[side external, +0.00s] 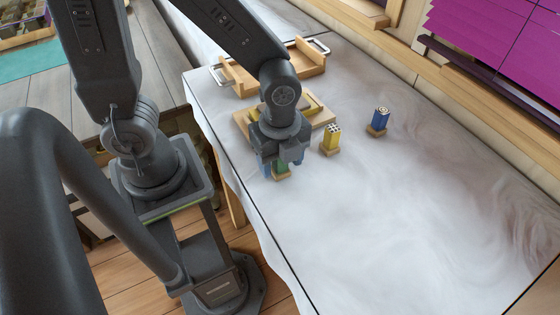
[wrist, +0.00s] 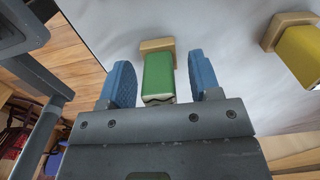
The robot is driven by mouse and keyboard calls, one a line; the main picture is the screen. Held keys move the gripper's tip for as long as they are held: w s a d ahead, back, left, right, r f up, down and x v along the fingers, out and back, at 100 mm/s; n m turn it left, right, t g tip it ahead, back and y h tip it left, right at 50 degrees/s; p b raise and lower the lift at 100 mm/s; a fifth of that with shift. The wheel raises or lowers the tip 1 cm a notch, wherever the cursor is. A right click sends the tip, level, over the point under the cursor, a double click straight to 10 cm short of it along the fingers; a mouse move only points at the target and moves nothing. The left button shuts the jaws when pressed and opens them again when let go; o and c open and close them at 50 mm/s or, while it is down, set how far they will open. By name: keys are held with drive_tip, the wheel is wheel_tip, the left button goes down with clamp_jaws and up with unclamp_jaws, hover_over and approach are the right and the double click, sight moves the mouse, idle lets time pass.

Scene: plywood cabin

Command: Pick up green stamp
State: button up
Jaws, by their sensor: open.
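The green stamp (wrist: 159,76) has a green block handle and a pale wooden base (wrist: 157,45). In the wrist view it lies between the two blue fingers of my gripper (wrist: 161,80), with a visible gap on each side. In the side external view the green stamp (side external: 281,167) shows only in part beneath my gripper (side external: 278,168), which hides much of it. My gripper is low over the table, open, with its fingers on either side of the green handle.
A yellow stamp (side external: 332,138) stands just right of my gripper, and a blue stamp (side external: 379,120) farther right. A wooden holder (side external: 327,117) is behind my gripper, with a wooden tray (side external: 312,64) beyond. The white table (side external: 430,210) is clear at front right.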

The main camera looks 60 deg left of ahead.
drive_tip(key=shift+c, duration=0.3)
drive_tip(key=c, duration=0.9)
drive_tip(key=shift+c, duration=0.2)
drive_tip(key=shift+r, duration=0.7)
wheel_tip(320, 180, up, 2)
drive_tip(key=shift+r, duration=0.2)
drive_tip(key=a+r, duration=0.7)
drive_tip(key=a, duration=0.4)
drive_tip(key=shift+s+a, duration=0.15)
drive_tip(key=shift+a, duration=0.2)
